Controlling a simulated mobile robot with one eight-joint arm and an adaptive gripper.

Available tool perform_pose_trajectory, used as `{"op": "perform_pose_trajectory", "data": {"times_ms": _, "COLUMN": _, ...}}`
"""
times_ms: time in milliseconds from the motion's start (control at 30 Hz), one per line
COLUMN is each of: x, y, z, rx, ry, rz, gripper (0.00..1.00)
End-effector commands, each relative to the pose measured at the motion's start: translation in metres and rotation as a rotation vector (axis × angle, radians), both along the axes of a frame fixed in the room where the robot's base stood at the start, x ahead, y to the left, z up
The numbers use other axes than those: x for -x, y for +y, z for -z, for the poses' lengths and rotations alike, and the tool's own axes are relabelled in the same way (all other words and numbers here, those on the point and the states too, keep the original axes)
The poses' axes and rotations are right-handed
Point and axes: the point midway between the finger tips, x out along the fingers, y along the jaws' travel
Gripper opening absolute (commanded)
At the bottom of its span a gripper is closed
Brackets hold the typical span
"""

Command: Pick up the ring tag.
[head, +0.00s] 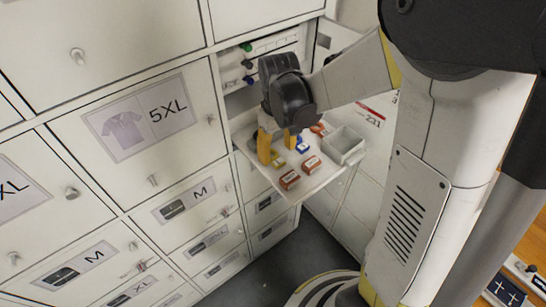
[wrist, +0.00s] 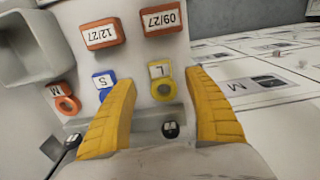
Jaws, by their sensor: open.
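Several ring tags lie on a pulled-out white shelf. In the wrist view a yellow tag marked L (wrist: 161,84) lies between the fingers, with a blue tag marked S (wrist: 104,82) to its left and an orange tag marked M (wrist: 66,101) farther left. In the head view the yellow tag (head: 278,162), the blue tag (head: 303,147) and the orange tag (head: 318,128) are small. My gripper (head: 278,154) is open above the shelf; its yellow fingers also show in the wrist view (wrist: 161,78). I cannot tell its height above the yellow tag.
Two orange-brown blocks, dated 12/27 (wrist: 102,34) and 09/27 (wrist: 160,20), lie beside the tags. A grey open bin (head: 344,155) stands at the shelf's right. White labelled lockers (head: 150,120) stand close on the left. Green and blue knobs (head: 247,64) show behind the gripper.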

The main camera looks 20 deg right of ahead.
Motion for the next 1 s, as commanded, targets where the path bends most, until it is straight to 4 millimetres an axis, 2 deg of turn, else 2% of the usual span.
{"op": "perform_pose_trajectory", "data": {"times_ms": 100, "x": 0.000, "y": 0.002, "z": 0.021, "rx": 0.000, "ry": 0.000, "rz": 0.000, "gripper": 0.61}}
{"op": "perform_pose_trajectory", "data": {"times_ms": 200, "x": 0.000, "y": 0.002, "z": 0.031, "rx": 0.000, "ry": -0.001, "rz": 0.001, "gripper": 0.61}}
{"op": "perform_pose_trajectory", "data": {"times_ms": 467, "x": 0.000, "y": 0.002, "z": 0.033, "rx": 0.000, "ry": -0.001, "rz": 0.001, "gripper": 0.61}}
{"op": "perform_pose_trajectory", "data": {"times_ms": 567, "x": 0.000, "y": 0.002, "z": 0.033, "rx": 0.000, "ry": -0.001, "rz": 0.001, "gripper": 0.35}}
{"op": "perform_pose_trajectory", "data": {"times_ms": 600, "x": 0.000, "y": 0.002, "z": 0.033, "rx": 0.000, "ry": -0.001, "rz": 0.001, "gripper": 0.23}}
{"op": "perform_pose_trajectory", "data": {"times_ms": 633, "x": 0.000, "y": 0.002, "z": 0.033, "rx": 0.000, "ry": -0.001, "rz": 0.001, "gripper": 0.16}}
{"op": "perform_pose_trajectory", "data": {"times_ms": 1000, "x": 0.000, "y": 0.002, "z": 0.033, "rx": 0.000, "ry": -0.001, "rz": 0.001, "gripper": 0.15}}
